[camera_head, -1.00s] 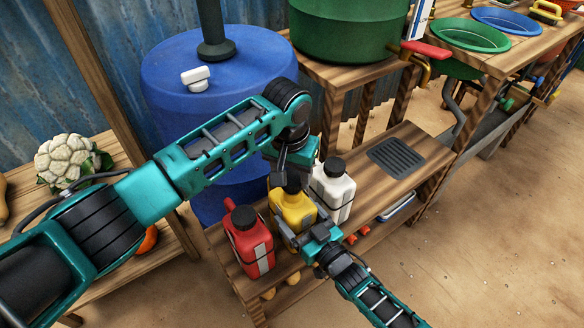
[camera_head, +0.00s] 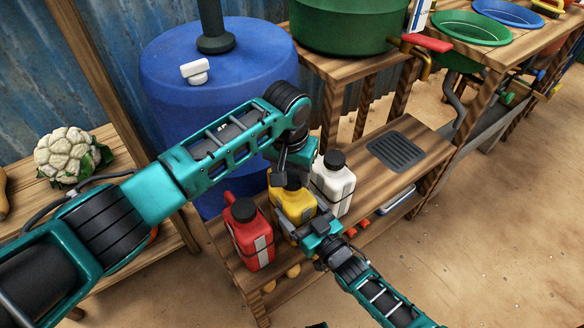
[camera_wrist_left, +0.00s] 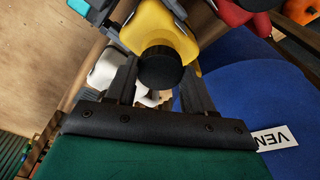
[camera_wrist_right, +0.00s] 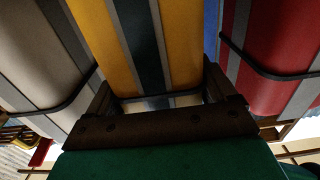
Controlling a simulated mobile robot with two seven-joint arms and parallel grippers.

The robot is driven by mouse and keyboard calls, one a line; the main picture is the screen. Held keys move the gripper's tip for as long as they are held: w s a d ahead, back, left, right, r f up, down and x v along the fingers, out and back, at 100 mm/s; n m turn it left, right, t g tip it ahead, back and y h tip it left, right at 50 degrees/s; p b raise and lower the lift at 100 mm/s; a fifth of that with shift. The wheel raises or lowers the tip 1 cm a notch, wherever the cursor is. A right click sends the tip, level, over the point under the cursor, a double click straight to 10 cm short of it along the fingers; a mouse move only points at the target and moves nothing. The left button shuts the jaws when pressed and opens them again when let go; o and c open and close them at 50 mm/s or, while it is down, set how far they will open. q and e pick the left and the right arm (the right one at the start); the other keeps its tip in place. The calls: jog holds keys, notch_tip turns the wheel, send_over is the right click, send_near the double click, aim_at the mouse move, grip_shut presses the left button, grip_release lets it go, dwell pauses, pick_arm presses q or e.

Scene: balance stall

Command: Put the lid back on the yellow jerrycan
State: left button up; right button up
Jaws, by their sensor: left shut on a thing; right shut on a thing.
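The yellow jerrycan (camera_head: 290,203) stands upright on the low wooden bench, between a red one and a white one. My right gripper (camera_head: 304,220) is shut on its body from the front; the right wrist view shows the yellow body (camera_wrist_right: 182,40) with its dark band between the fingers. My left gripper (camera_head: 292,180) is above the jerrycan's top, shut on the black lid (camera_wrist_left: 160,67). In the left wrist view the lid lines up with the top of the yellow body (camera_wrist_left: 160,28). Whether it is seated on the neck or just above it, I cannot tell.
The red jerrycan (camera_head: 251,240) stands close on the left, the white jerrycan (camera_head: 335,185) close on the right. A blue barrel (camera_head: 180,105) is behind, with a white cap-like piece (camera_head: 196,71) on top. The bench is clear around the dark grate (camera_head: 396,150).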

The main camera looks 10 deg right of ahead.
pick_arm(q)
jog(key=shift+f, duration=0.55)
dwell(0.4)
pick_arm(e)
grip_shut()
pick_arm(q)
jog(key=m, duration=0.3)
jog(key=shift+m, duration=0.4)
jog(key=m, duration=0.3)
jog(key=shift+w+m+g+h, duration=0.1)
jog(key=shift+m+g+h, duration=0.2)
jog(key=shift+g, duration=0.1)
jog(key=m, duration=0.6)
jog(key=shift+m+g, duration=0.3)
jog(key=shift+g, duration=0.1)
jog(key=m, duration=0.3)
jog(key=shift+w, duration=0.1)
jog(key=m, duration=0.5)
jog(key=shift+g, duration=0.4)
jog(key=m+y, duration=0.1)
jog(key=m, duration=0.6)
jog(key=shift+d, duration=0.1)
pick_arm(e)
jog(key=shift+f, duration=0.1)
pick_arm(q)
jog(key=shift+w, duration=0.1)
